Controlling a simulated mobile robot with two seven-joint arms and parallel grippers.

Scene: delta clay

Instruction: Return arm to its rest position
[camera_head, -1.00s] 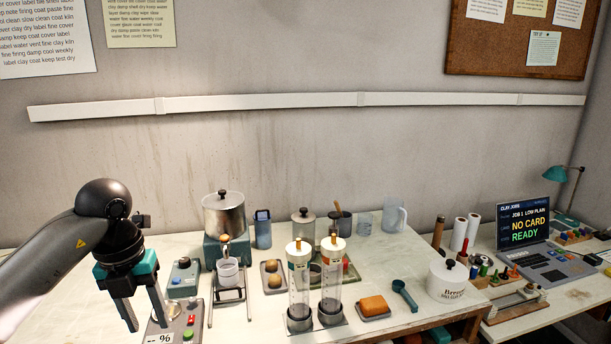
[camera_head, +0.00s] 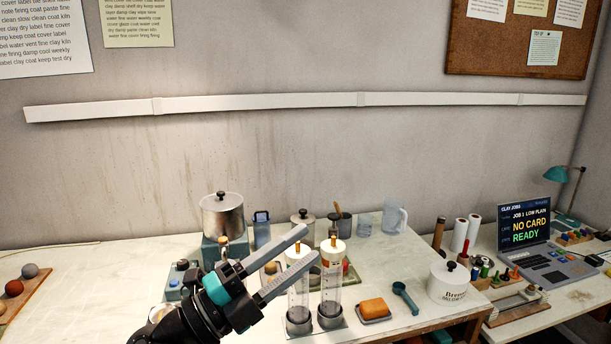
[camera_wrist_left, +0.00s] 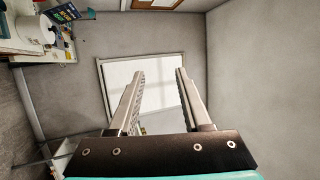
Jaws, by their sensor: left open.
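My left gripper (camera_head: 303,248) is open and empty in the head view. It is raised in front of the table's left half, with its two grey fingers pointing up and to the right. In the picture its fingers overlap the left clear cylinder (camera_head: 299,295); I cannot tell the gap in depth. In the left wrist view the two fingers (camera_wrist_left: 158,75) stand wide apart with nothing between them. Behind them show a grey wall and a white panel in a frame (camera_wrist_left: 150,85). My right gripper is not in view.
A wooden board with balls (camera_head: 30,290) lies far left. The air above the table is clear.

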